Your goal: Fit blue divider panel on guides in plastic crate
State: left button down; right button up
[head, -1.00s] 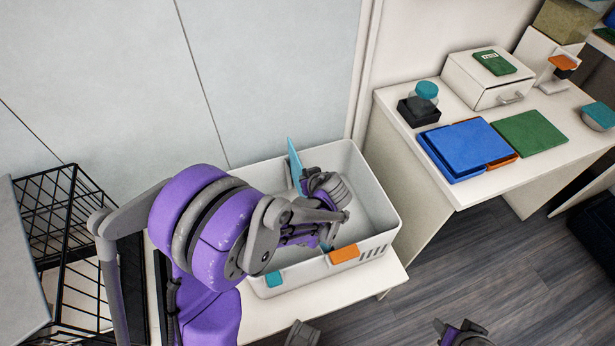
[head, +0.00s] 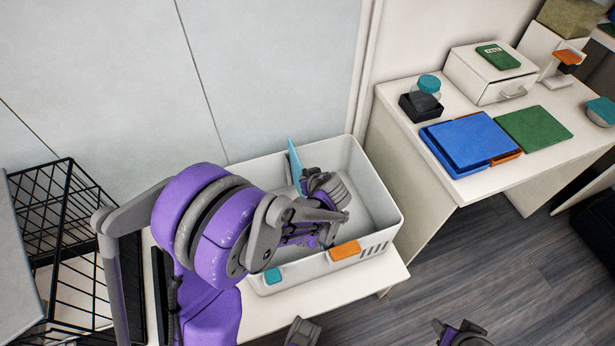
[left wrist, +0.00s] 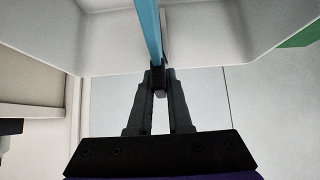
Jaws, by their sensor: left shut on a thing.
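The light blue divider panel (head: 294,162) stands on edge inside the white plastic crate (head: 268,170), across its middle part. Most of it is hidden behind my left arm in the head view. My left gripper (left wrist: 159,82) is shut on the edge of the blue panel (left wrist: 149,30) in the left wrist view. A pale guide strip (left wrist: 166,30) shows close beside the panel there; I cannot tell whether the panel sits in it. Part of my right arm shows at the bottom of the head view, but its fingertips are not clear.
A black wire rack (head: 70,240) stands left. A second table at right bears a blue case (head: 468,140), a green mat (head: 533,128) and a drawer box (head: 487,80).

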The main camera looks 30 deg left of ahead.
pick_arm(q)
notch_tip(320, 180, down, 8)
jog(key=b, duration=0.5)
jog(key=shift+b, duration=0.4)
dwell(1.8)
jog(key=shift+s+d+f+b, duration=0.1)
jog(key=shift+s+f+b, duration=0.1)
jog(key=shift+f+b, duration=0.4)
jog(key=shift+s+f+b, duration=0.15)
jog(key=shift+f+b, duration=0.3)
jog(key=shift+f, duration=0.1)
